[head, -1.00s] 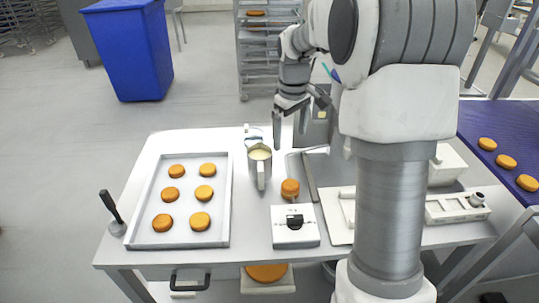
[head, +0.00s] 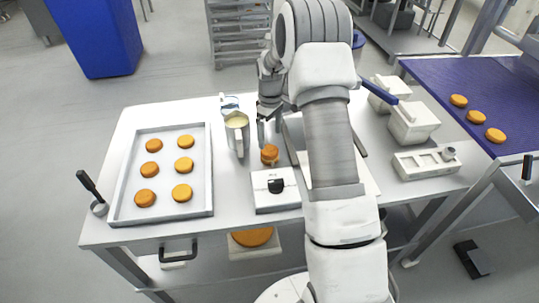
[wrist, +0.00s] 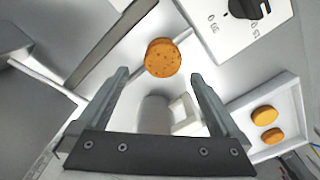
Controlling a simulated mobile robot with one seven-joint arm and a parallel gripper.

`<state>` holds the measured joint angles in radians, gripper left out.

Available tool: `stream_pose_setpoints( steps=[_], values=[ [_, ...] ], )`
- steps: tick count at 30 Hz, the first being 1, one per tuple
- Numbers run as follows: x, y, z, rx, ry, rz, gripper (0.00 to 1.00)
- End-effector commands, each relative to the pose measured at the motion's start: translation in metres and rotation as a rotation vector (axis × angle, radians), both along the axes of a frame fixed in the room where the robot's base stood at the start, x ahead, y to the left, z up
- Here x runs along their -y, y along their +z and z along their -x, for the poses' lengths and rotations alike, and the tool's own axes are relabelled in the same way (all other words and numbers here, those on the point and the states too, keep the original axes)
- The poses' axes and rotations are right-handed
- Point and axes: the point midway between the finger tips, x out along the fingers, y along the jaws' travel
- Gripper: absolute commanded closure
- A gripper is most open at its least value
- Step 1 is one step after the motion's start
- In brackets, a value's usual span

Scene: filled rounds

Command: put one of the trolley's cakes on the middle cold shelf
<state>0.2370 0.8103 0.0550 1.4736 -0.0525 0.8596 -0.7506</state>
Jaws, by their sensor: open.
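My gripper (head: 268,128) is open and empty, low over the table, close behind a small stack of orange-brown rounds (head: 269,154). In the wrist view a speckled round (wrist: 164,58) shows just beyond and between the open fingertips (wrist: 159,76); I see no contact. A large orange-brown cake (head: 252,237) sits on a pale board on the shelf under the table. A tall rack trolley (head: 238,40) stands at the back, its top cut off, and no cakes show on it now. I cannot identify the middle cold shelf.
A tray (head: 118,205) of several rounds lies left on the table (head: 130,235). A jug (head: 237,130), a white scale-like box with a black knob (head: 275,190) and pale containers (head: 412,122) crowd the table. A blue belt (head: 430,85) with rounds is at right, a blue bin (head: 100,40) at back left.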

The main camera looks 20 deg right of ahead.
Motion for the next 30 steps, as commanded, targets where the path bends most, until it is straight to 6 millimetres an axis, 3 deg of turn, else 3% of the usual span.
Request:
stream_pose_setpoints(
  steps=[3, 10, 19, 28, 30],
  values=[
    [0.000, -0.019, 0.000, -0.001, 0.000, 0.000, 0.00],
    [-0.001, -0.034, 0.001, -0.001, 0.000, 0.000, 0.00],
    [-0.004, -0.075, 0.004, -0.001, 0.000, 0.000, 0.00],
    [-0.003, -0.080, 0.003, 0.001, 0.000, 0.000, 0.00],
    [-0.003, -0.080, 0.003, 0.001, 0.000, 0.000, 0.11]
  ],
)
